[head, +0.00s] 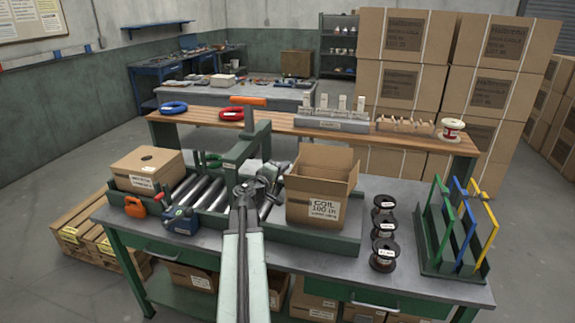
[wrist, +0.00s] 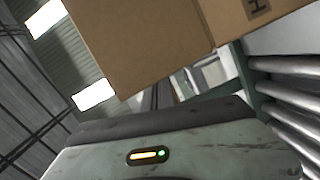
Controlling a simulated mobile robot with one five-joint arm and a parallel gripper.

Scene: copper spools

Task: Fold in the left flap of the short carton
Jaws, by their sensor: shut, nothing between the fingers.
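The open carton (head: 312,198), labelled COIL 100 m, stands upright on the green-framed bench, right of the rollers. Its top is open and a flap (head: 352,178) stands up at its right side. The state of its left flap is hard to make out. My gripper (head: 266,177) is shut and empty, just left of the carton's upper left edge; I cannot tell whether it touches. In the wrist view a brown cardboard panel (wrist: 145,45) fills the top, tilted; which carton face it belongs to is unclear. The fingertips are not clear there.
Left of the arm are a closed carton (head: 147,168), metal rollers (head: 185,190), a green gantry (head: 243,148) and a blue tape tool (head: 181,220). Wire spools (head: 384,254) and a coloured rack (head: 455,230) stand to the right. Rollers also show in the wrist view (wrist: 290,90).

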